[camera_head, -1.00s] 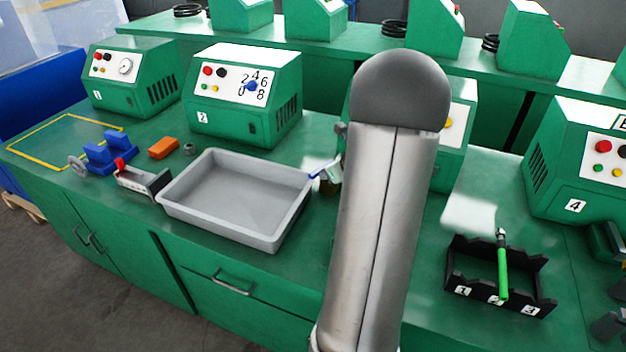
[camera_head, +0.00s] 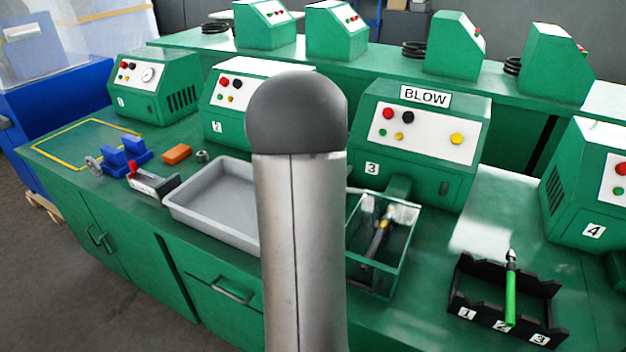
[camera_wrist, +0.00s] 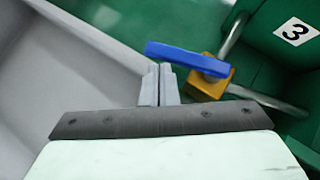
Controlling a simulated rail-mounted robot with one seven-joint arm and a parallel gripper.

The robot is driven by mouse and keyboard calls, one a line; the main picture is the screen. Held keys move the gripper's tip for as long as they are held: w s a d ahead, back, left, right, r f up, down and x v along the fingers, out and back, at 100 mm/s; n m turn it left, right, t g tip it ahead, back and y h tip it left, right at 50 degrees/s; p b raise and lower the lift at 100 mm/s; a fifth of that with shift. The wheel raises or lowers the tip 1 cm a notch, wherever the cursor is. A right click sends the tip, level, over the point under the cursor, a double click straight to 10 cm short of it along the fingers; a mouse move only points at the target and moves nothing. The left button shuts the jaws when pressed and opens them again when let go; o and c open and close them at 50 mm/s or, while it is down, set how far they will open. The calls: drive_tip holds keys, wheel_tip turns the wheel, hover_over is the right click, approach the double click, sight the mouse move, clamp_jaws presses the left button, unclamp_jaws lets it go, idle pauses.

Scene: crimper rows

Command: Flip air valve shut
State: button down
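The air valve shows in the wrist view as a blue lever handle (camera_wrist: 188,58) on a brass body (camera_wrist: 209,84), with a metal pipe (camera_wrist: 265,98) running through it beside machine 3. The lever lies almost level across the picture. My gripper (camera_wrist: 159,70) has its two fingers pressed together with nothing between them. The fingertips are just below the left end of the lever; I cannot tell whether they touch it. In the head view my arm hides the valve and my gripper.
Machine 3 (camera_head: 418,140), marked BLOW, stands behind the valve. A clear-walled box (camera_head: 382,250) with a tool in it is to the right. A grey tray (camera_head: 213,193) is to the left. A black rack (camera_head: 507,300) holds a green-handled tool.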

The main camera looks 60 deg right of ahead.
drive_tip(key=shift+w+d, duration=0.5)
drive_tip(key=shift+w, duration=0.1)
drive_tip(key=shift+w+d, duration=0.1)
idle(0.4)
drive_tip(key=s+a+r+p, duration=0.1)
drive_tip(key=a+r+p, duration=0.2)
drive_tip(key=a+r, duration=0.4)
drive_tip(key=a, duration=0.4)
drive_tip(key=shift+s+p, duration=0.3)
drive_tip(key=shift+p, duration=0.05)
